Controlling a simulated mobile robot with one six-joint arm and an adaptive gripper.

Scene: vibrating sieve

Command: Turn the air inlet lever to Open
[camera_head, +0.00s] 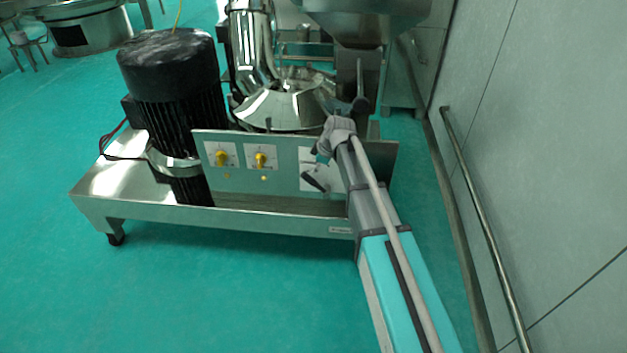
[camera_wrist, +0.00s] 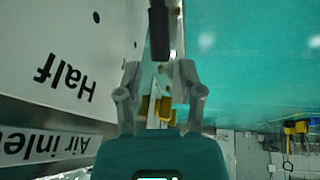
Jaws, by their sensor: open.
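The air inlet lever (camera_wrist: 159,32) is a black bar in the wrist view, entering from the top centre. Its lower end lies near the line between my fingertips, with a visible gap to each finger. My gripper (camera_wrist: 159,70) is open, with grey fingers on both sides of that line. The panel face (camera_wrist: 60,40) on the left carries an upside-down "Half" and an "Air inlet" label. No "Open" mark is readable. In the head view my gripper (camera_head: 312,174) is small, in front of the right part of the panel, beside a dark shape; lever and fingers are hard to separate there.
Two yellow knobs (camera_head: 221,159) (camera_head: 261,160) sit on the panel to the left. A black motor (camera_head: 172,75) stands on the steel base (camera_head: 150,190). A wall with a handrail (camera_head: 490,230) runs on the right. The green floor (camera_head: 200,290) in front is clear.

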